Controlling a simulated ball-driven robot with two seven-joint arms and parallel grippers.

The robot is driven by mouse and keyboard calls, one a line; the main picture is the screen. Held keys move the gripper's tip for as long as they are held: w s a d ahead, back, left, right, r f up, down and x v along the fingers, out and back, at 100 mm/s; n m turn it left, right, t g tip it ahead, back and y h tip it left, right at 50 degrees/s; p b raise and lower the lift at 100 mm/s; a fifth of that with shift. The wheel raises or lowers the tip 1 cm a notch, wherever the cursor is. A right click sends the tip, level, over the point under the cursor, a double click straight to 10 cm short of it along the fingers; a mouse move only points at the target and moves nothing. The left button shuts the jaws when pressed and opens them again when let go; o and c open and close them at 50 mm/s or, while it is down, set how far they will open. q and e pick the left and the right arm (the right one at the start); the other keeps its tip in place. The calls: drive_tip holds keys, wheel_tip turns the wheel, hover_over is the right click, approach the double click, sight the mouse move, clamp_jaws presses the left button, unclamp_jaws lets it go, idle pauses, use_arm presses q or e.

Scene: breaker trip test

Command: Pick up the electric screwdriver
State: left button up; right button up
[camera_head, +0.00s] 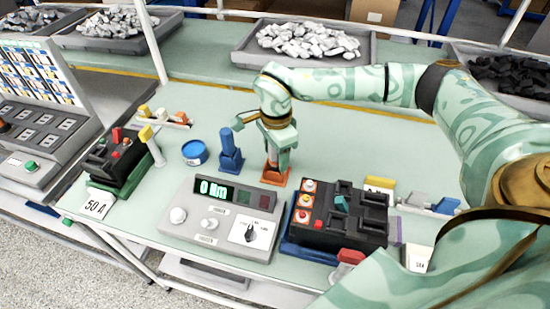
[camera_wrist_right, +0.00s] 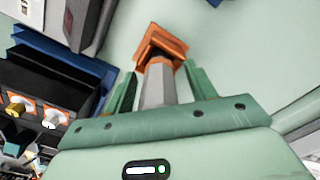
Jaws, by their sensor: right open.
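My right gripper (camera_head: 279,156) points down over an orange square base (camera_head: 274,177) on the table, right of a blue upright piece on a blue base (camera_head: 230,155). In the right wrist view, an upright grey shaft (camera_wrist_right: 158,84) rises from the orange base (camera_wrist_right: 160,47) and stands between the two green fingers of the right gripper (camera_wrist_right: 160,84). The fingers are apart, with gaps beside the shaft. The shaft may be the electric screwdriver; its upper part is hidden by the gripper. My left gripper is not in view.
A grey test console (camera_head: 220,213) with a lit display stands in front of the orange base. A black breaker (camera_head: 340,214) in a blue holder is right of it. A blue round tin (camera_head: 194,152) lies left. Trays of parts (camera_head: 305,45) line the back.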

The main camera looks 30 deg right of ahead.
drive_tip(key=c, duration=1.1)
